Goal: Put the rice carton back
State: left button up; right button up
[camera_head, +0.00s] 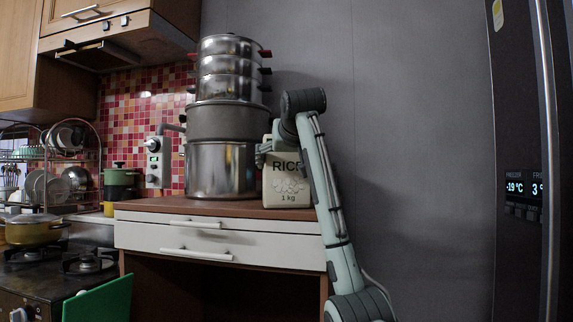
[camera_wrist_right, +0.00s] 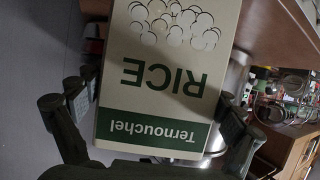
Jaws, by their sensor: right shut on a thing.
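The rice carton (camera_head: 288,188) is a cream box marked RICE and 1 kg. In the head view it is upright at the right end of the brown cabinet top (camera_head: 225,207), right of the stacked steel pots (camera_head: 221,168). I cannot tell whether its base touches the top. My right gripper (camera_head: 264,151) is shut on the carton's upper part, and my right arm covers part of its right side. In the right wrist view the carton (camera_wrist_right: 160,75) appears upside down between my fingers (camera_wrist_right: 150,100), with its green Ternouchel band nearest the palm. My left gripper is not in view.
The pot stack stands close to the carton's left. A grey wall rises behind, and a fridge (camera_head: 520,120) stands at the right. A stove with a yellow pot (camera_head: 32,230), a dish rack (camera_head: 70,160) and a green pot (camera_head: 118,182) are at the left.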

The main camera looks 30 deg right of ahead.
jog(key=shift+f, duration=0.1)
jog(key=o, duration=1.5)
jog(key=shift+o, duration=0.2)
